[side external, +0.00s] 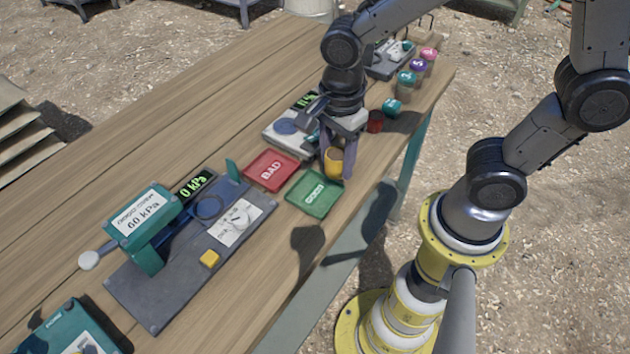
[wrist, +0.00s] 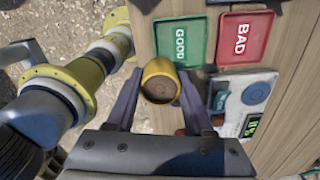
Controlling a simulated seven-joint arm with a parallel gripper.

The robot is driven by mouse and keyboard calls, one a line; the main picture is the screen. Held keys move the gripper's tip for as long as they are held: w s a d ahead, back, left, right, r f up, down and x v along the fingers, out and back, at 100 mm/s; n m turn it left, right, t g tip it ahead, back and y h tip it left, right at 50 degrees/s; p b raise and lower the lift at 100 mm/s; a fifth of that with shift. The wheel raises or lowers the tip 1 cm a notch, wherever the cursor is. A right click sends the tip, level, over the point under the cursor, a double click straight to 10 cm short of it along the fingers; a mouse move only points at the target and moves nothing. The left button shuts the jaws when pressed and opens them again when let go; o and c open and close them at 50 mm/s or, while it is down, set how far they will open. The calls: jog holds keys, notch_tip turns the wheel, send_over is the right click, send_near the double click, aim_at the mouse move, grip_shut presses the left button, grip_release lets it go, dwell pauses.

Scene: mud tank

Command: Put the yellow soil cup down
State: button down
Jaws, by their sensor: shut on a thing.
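My gripper (side external: 335,165) is shut on the yellow soil cup (side external: 333,162), with one finger on each side of it. In the wrist view the yellow cup (wrist: 160,82) is upright between the fingertips (wrist: 160,90), and brown soil shows inside. The cup is close to the green tray marked GOOD (side external: 313,194), near the tray's back right corner in the side view. In the wrist view the cup overlaps the edge of the green tray (wrist: 196,38). I cannot tell whether the cup touches the table.
A red tray marked BAD (side external: 271,170) lies beside the green one. A scale (side external: 285,125) with a lit display stands behind my gripper. A red cup (side external: 375,121) and a teal cup (side external: 392,107) stand to the right. A press device (side external: 190,235) fills the left.

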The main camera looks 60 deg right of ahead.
send_over(315, 194)
jog(key=f, duration=0.4)
jog(key=shift+s+d+f, duration=0.1)
jog(key=shift+s+f, duration=0.15)
jog(key=shift+f, duration=0.05)
jog(key=shift+w+f, duration=0.15)
jog(key=shift+f, duration=0.75)
jog(key=shift+w+f, duration=0.1)
jog(key=shift+f, duration=0.8)
jog(key=shift+f, duration=0.1)
jog(key=c, duration=0.6)
grip_release()
jog(key=shift+o, duration=0.2)
